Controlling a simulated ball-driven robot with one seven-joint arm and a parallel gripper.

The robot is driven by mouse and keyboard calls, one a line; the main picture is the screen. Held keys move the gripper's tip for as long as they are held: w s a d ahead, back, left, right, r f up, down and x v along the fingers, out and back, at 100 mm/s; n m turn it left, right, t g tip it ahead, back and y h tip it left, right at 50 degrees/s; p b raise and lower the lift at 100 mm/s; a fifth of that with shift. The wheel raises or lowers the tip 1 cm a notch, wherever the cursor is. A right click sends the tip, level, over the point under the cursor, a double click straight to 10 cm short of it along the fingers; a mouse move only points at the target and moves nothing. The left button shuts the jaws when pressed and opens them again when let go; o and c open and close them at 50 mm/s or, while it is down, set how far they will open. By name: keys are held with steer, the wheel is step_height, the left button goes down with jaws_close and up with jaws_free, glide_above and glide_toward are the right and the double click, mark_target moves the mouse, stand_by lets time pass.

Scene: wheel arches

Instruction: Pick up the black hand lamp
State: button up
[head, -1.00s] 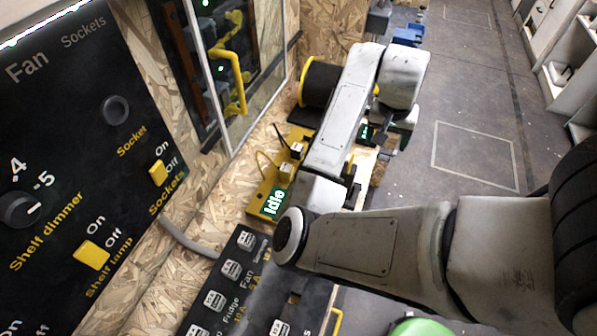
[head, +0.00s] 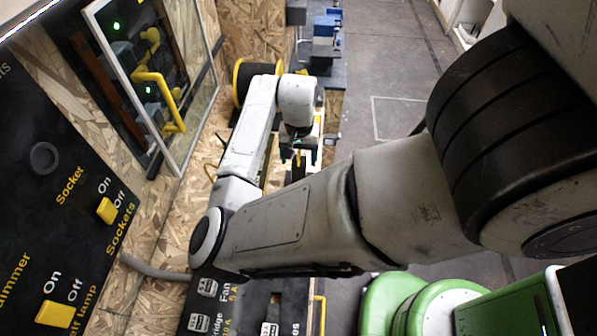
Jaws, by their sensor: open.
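My gripper (head: 299,152) is at the far end of my arm, small and partly hidden by my wrist, pointing down over the far part of the bench. It is open. A small dark upright shape with a bit of yellow shows just below the fingers; I cannot tell whether it is the gripper or another thing. I cannot make out the black hand lamp for certain; my arm covers much of the bench.
A black and yellow drum (head: 240,80) stands behind my arm. A glass-fronted cabinet (head: 150,85) with a yellow handle and a black switch panel (head: 60,200) are on the left wall. Blue vises (head: 324,35) stand beyond. Green rounded things (head: 430,300) are lower right. Floor right is clear.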

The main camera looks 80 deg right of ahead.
steer(key=shift+f, duration=1.4)
steer(key=shift+c, duration=0.3)
jaws_close()
